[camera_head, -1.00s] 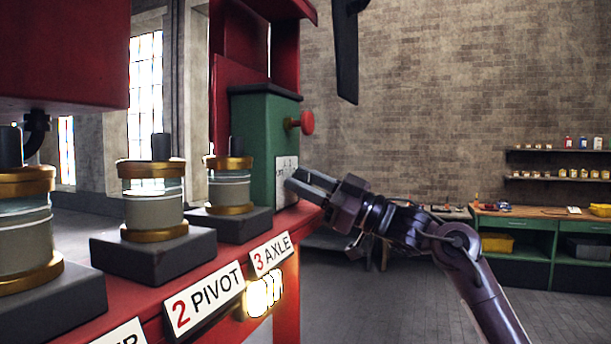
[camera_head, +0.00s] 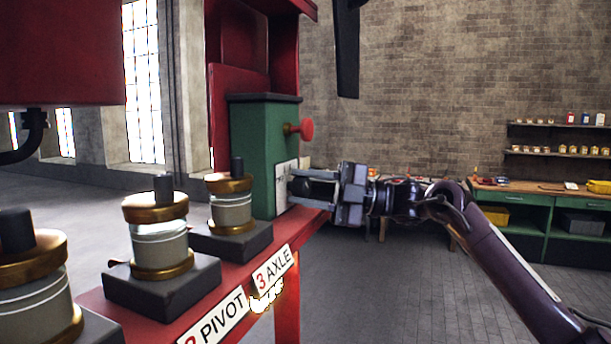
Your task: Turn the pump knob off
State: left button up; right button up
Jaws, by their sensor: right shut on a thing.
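The green pump box (camera_head: 255,150) stands at the far end of the red bench, with a white label plate (camera_head: 286,185) on its right-hand face. A red mushroom-shaped knob (camera_head: 306,129) sticks out of that face, above my right gripper and apart from it. My right gripper (camera_head: 297,188) reaches in from the right, close to the label plate, with its fingers around a dark rounded knob (camera_head: 318,188). It is shut on this dark knob. The knob's mount and setting are hidden by the fingers. My left gripper is not in view.
Several brass-capped cylinders on dark blocks, such as the middle one (camera_head: 158,235), line the red bench (camera_head: 250,262), above signs reading PIVOT and AXLE. A dark bar (camera_head: 347,50) hangs overhead. A green workbench (camera_head: 515,210) stands at the back right. The floor between is clear.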

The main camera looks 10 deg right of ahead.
jog(key=shift+r+n+g+h+p, duration=0.1)
jog(key=shift+n+g+h+p, duration=0.2)
jog(key=shift+n+g+p, duration=0.5)
jog(key=shift+n+t, duration=0.3)
jog(key=o, duration=1)
jog(key=shift+c, duration=0.2)
jog(key=s+d+b, duration=0.1)
jog(key=d+b, duration=0.2)
jog(key=d, duration=0.4)
jog(key=shift+s+d+f, duration=0.2)
jog(key=shift+d+f, duration=0.15)
jog(key=shift+f, duration=0.05)
